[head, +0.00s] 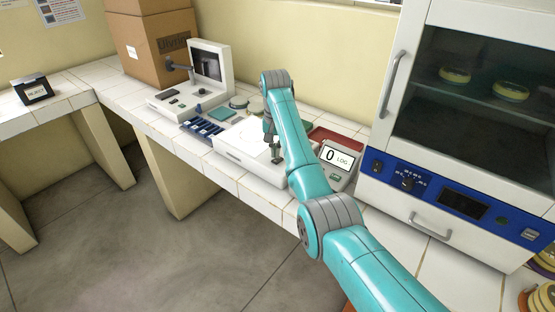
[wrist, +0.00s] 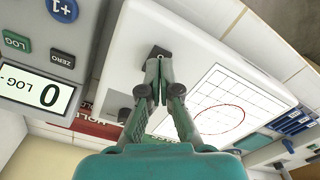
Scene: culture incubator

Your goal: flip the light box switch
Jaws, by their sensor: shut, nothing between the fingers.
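The light box (head: 233,152) is a low white box on the tiled bench in the head view, partly hidden by my arm. In the wrist view the light box (wrist: 200,45) fills the middle, with a grid and a red circle on its top. A small dark switch (wrist: 159,51) sits on its white surface in the wrist view. My gripper (wrist: 158,62) is shut and empty, pointing at the switch, its tips overlapping the switch's near edge in the picture. I cannot tell whether they touch. In the head view my gripper (head: 276,158) is low over the box's right part.
A counter with a "0 LOG" display (head: 337,157) stands close to the right of the box. The incubator (head: 465,120) stands further right. Blue racks (head: 203,127), a microscope-like device (head: 208,70) and a cardboard box (head: 150,45) are to the left.

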